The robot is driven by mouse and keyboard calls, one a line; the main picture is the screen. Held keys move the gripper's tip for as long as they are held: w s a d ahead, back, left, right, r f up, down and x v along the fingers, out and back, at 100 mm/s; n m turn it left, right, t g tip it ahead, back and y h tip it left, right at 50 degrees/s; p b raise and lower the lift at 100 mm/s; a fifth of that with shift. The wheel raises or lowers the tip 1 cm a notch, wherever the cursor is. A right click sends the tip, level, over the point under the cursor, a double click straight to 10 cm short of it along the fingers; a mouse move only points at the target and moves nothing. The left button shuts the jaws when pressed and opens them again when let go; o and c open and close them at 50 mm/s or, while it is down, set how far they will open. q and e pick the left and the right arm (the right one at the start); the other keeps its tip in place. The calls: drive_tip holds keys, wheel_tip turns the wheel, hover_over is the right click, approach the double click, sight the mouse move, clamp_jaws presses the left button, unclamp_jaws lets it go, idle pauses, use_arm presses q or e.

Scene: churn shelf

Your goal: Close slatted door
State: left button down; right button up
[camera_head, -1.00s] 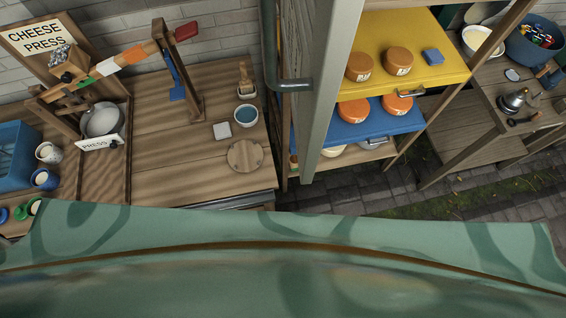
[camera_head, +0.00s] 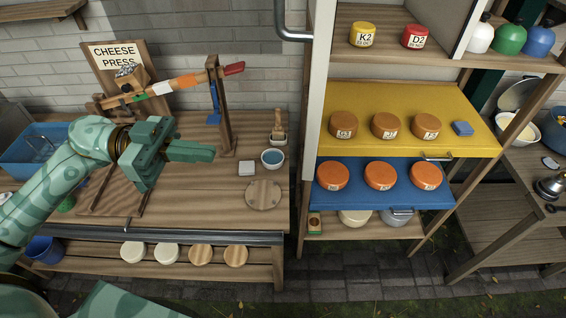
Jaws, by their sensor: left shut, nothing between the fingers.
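The door (camera_head: 320,90) stands open at the left side of the tall shelf, seen almost edge-on as a narrow pale upright strip. Its slats cannot be made out from this angle. A grey bent handle (camera_head: 292,34) sticks out from its left side near the top. The front of the shelf is uncovered. My left gripper (camera_head: 208,153) is shut and empty, over the cheese press bench, left of the door and clearly apart from it, with its fingers pointing right. My right gripper is not in view.
The shelf holds a yellow tray (camera_head: 350,97) and a blue tray (camera_head: 390,203) with several cheese wheels. Paving (camera_head: 350,270) lies clear in front.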

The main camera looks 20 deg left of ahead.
use_arm(q)
drive_tip(key=w+d+p, duration=0.1)
drive_tip(key=d+p, duration=0.3)
drive_tip(key=d, duration=0.9)
drive_tip(key=shift+w+d+r, duration=0.15)
drive_tip(key=shift+w+d, duration=0.1)
drive_tip(key=shift+w, duration=0.15)
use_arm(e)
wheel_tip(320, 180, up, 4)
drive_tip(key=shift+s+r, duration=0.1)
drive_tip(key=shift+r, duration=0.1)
